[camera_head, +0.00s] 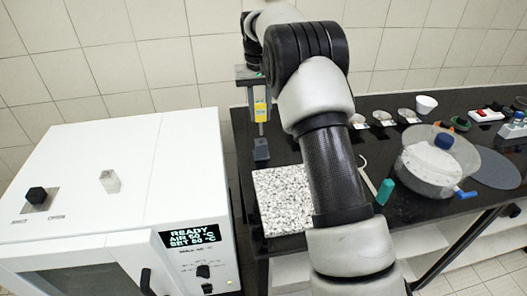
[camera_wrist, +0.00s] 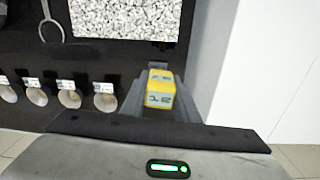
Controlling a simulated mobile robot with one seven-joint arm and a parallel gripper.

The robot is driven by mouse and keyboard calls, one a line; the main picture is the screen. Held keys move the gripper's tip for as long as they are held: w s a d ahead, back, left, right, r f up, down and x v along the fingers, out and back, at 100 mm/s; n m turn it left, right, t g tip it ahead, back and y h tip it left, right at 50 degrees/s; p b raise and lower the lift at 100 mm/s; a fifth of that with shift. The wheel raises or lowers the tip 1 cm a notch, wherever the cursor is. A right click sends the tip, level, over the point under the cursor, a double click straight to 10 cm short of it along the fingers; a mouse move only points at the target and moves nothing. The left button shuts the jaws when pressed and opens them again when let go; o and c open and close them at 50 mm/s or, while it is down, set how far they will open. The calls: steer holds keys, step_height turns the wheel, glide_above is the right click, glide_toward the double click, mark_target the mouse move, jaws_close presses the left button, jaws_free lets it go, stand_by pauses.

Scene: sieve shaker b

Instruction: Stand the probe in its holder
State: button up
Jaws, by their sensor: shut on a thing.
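The probe (camera_head: 260,112) has a yellow body with a thin stem pointing down, and it is upright. My gripper (camera_head: 258,92) is shut on its upper part at the back left of the black bench. A small dark blue-grey block, seemingly the holder (camera_head: 261,150), stands directly below the probe. The stem's lower end meets the block in the picture; I cannot tell whether it is inside or just above. In the wrist view the yellow probe top (camera_wrist: 160,88) with a small display sits between grey parts, and the stem is hidden beneath it.
A white oven (camera_head: 110,190) stands left of the bench (camera_head: 385,160). A speckled slab (camera_head: 280,200) lies in front of the holder. Several small dishes (camera_wrist: 68,97) line the back. A clear round vessel (camera_head: 435,165) and a teal-green object (camera_head: 385,191) are on the right.

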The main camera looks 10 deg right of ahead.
mark_target(261, 134)
steer(key=shift+n, duration=0.5)
steer(key=w+f, duration=0.1)
steer(key=f, duration=0.3)
steer(key=w+f, duration=0.2)
steer(key=f, duration=0.2)
steer(key=w+d+f, duration=0.1)
steer(key=w+f, duration=0.1)
steer(key=f, duration=0.3)
steer(key=shift+w+p, duration=0.15)
steer(key=shift+p, duration=0.25)
steer(key=o, duration=1.2)
steer(key=shift+f, duration=0.1)
steer(key=shift+c, duration=0.2)
